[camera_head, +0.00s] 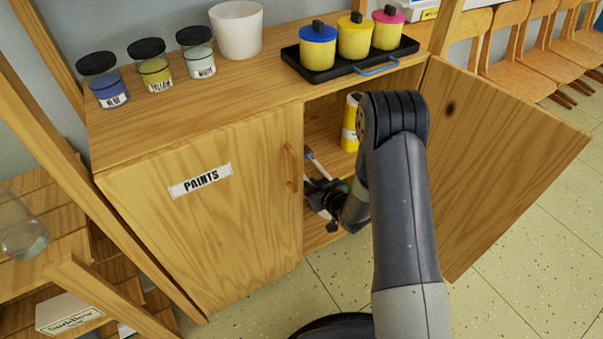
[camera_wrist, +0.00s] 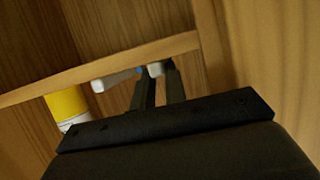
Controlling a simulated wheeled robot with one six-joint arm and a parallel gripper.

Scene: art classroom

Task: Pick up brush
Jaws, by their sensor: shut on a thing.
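The brush (camera_head: 317,166) shows as a slim pale piece at my gripper (camera_head: 322,188), inside the open right side of the cabinet. In the wrist view, a white and bluish bar (camera_wrist: 120,78) runs across the tips of my gripper (camera_wrist: 158,76), with a white end (camera_wrist: 155,69) by the fingers. My gripper is shut on it. The fingers and arm hide much of the brush, so its full shape is unclear.
A yellow bottle (camera_head: 350,133) stands in the cabinet, left of the fingers in the wrist view (camera_wrist: 66,104). The closed PAINTS door (camera_head: 215,220) is left; the open door (camera_head: 490,135) is right. Paint jars (camera_head: 155,72) and a black tray (camera_head: 325,72) are on top.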

